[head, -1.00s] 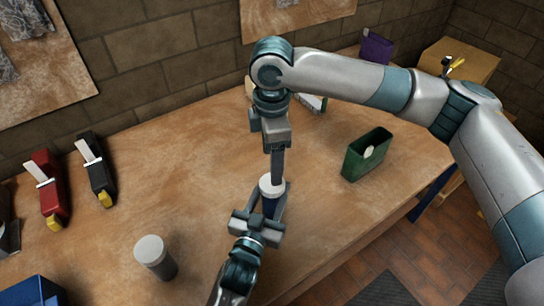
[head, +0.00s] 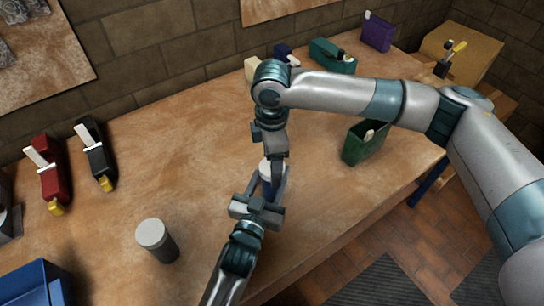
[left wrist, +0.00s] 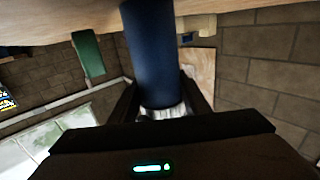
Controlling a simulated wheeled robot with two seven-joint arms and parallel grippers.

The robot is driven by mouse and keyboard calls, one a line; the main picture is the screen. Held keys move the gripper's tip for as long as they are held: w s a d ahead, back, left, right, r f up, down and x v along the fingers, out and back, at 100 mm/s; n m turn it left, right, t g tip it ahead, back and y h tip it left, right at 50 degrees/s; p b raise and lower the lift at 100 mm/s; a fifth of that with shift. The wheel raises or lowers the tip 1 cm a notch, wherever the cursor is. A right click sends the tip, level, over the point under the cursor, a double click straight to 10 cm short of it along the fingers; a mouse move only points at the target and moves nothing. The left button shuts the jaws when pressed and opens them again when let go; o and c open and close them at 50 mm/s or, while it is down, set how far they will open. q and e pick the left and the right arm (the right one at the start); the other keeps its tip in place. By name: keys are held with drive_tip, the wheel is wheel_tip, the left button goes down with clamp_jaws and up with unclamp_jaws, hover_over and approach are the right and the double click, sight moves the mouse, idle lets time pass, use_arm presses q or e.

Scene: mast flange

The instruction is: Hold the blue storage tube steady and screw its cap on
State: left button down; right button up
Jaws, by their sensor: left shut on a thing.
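The blue storage tube (left wrist: 152,50) fills the upper middle of the left wrist view, with a pale ridged band, apparently its cap (left wrist: 165,112), at its lower end there. In the head view the white cap (head: 269,168) shows at the top of the tube, mostly hidden by the grippers. My left gripper (head: 266,200) comes from below and is shut on the tube, holding it upright above the table. My right gripper (head: 276,160) points down from above at the cap. Its fingers overlap edge-on, so their opening and grip cannot be told.
A grey canister with a pale lid (head: 157,240) stands on the table (head: 200,170) at left. A green bin (head: 362,145) stands right of my grippers; teal (head: 332,56) and purple (head: 377,32) bins stand behind.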

drive_tip(key=shift+c, duration=0.6)
drive_tip(key=c, duration=1)
drive_tip(key=o, duration=1.3)
drive_tip(key=shift+r, duration=0.15)
wheel_tip(320, 180, up, 12)
drive_tip(key=shift+f, duration=0.1)
